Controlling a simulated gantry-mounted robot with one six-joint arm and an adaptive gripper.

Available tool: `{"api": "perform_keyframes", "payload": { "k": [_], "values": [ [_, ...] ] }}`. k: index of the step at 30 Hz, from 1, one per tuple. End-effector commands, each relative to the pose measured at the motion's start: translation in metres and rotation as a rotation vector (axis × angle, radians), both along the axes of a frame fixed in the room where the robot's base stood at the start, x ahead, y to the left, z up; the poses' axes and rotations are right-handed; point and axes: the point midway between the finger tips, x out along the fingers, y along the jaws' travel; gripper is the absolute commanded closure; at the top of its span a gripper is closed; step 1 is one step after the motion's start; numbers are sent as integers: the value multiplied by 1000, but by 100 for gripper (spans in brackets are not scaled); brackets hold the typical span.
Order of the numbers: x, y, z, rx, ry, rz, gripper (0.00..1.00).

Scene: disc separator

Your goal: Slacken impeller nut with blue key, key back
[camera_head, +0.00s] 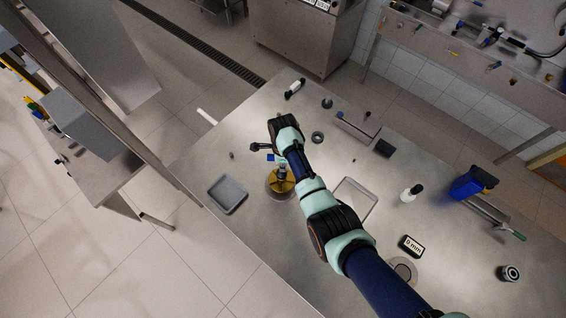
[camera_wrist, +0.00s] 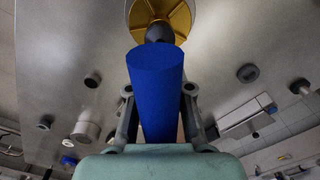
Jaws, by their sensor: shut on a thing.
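My gripper (camera_wrist: 159,108) is shut on the blue key (camera_wrist: 156,75), whose thick round blue handle fills the middle of the wrist view between the two fingers. The gold impeller (camera_wrist: 179,17) shows just beyond the handle, with a dark rounded hub part at its middle. In the head view the gold impeller (camera_head: 281,186) sits on the bench, and a small patch of the blue key (camera_head: 271,157) shows close above it. The key's working end and the nut are hidden or too small, so I cannot tell whether they touch.
A grey tray (camera_head: 228,194) lies left of the impeller, and a paler tray (camera_head: 371,209) lies right of it, partly behind my arm. A dark ring (camera_head: 317,137), white bottle (camera_head: 408,195), blue box (camera_head: 468,186) and "9 mm" block (camera_head: 411,245) stand further right.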

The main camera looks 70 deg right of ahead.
Motion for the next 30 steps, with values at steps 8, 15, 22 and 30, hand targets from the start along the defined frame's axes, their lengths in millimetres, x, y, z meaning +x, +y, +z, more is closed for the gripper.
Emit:
{"api": "perform_keyframes", "payload": {
  "k": [8,15,22,30],
  "values": [
    [0,0,-3,-1,0,0,100],
    [0,0,-3,0,0,13,100],
    [2,-2,0,1,0,411,100],
    [3,-2,-1,1,-2,606,100]
  ]
}}
